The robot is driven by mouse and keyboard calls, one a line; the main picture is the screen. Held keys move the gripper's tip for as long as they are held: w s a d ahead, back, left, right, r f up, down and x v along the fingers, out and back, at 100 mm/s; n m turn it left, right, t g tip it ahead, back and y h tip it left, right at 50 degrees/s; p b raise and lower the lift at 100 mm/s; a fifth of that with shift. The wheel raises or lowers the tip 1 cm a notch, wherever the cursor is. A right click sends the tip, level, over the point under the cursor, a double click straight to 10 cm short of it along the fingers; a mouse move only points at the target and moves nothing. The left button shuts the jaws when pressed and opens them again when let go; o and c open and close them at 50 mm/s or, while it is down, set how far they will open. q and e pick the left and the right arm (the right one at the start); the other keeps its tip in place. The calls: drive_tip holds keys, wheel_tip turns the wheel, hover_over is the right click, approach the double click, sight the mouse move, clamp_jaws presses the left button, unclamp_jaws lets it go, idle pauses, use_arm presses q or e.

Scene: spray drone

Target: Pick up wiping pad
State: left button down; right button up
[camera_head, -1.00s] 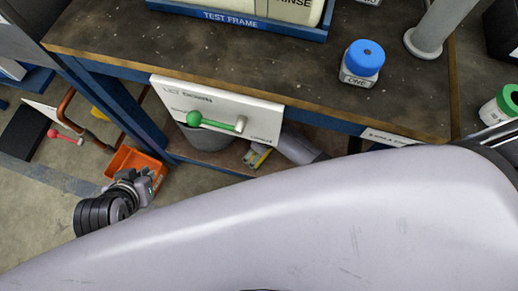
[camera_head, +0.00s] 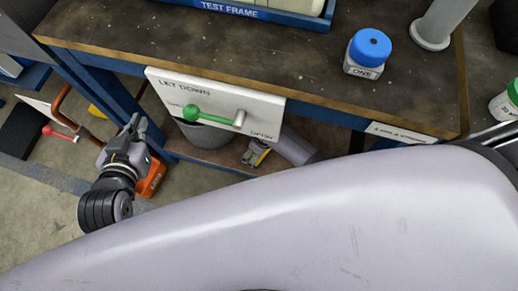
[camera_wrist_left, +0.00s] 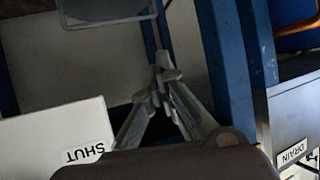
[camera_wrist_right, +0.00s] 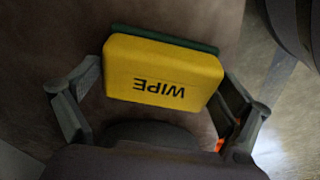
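The yellow wiping pad (camera_wrist_right: 163,73), marked WIPE with a green layer along one edge, lies on a brown surface in the right wrist view. My right gripper (camera_wrist_right: 162,82) is open, with one finger on each side of the pad, close to its ends. I cannot tell whether the fingers touch it.
The bench (camera_head: 230,55) carries a blue-capped container (camera_head: 367,54). A LET DOWN panel with a green-knobbed lever (camera_head: 213,116) hangs on its front edge. A grey bucket (camera_head: 207,137) stands below. An orange bin (camera_head: 152,178) is beside my left gripper. My large pale arm blocks the lower view.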

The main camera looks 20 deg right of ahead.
drive_tip(key=c, duration=0.9)
drive_tip(key=shift+r, duration=0.1)
drive_tip(key=shift+r, duration=0.15)
wheel_tip(320, 180, up, 4)
drive_tip(key=p, duration=0.2)
drive_tip(key=shift+r+p, duration=0.2)
drive_tip(key=shift+p, duration=0.15)
wheel_tip(320, 180, up, 3)
drive_tip(key=shift+f+p, duration=0.2)
drive_tip(key=shift+p, duration=0.5)
wheel_tip(320, 180, up, 2)
drive_tip(key=shift+p, duration=0.4)
use_arm(q)
drive_tip(key=s+a+f+g+y, duration=0.1)
drive_tip(key=s+a+f+g, duration=0.1)
drive_tip(key=s, duration=0.5)
drive_tip(key=s+a+f+g+y, duration=0.1)
drive_tip(key=s+a+f+g, duration=0.1)
drive_tip(key=s+g, duration=0.4)
drive_tip(key=shift+s+a+f+g, duration=0.3)
drive_tip(key=shift+s+a+f, duration=0.1)
drive_tip(key=shift+f, duration=0.5)
use_arm(e)
drive_tip(key=shift+r, duration=0.3)
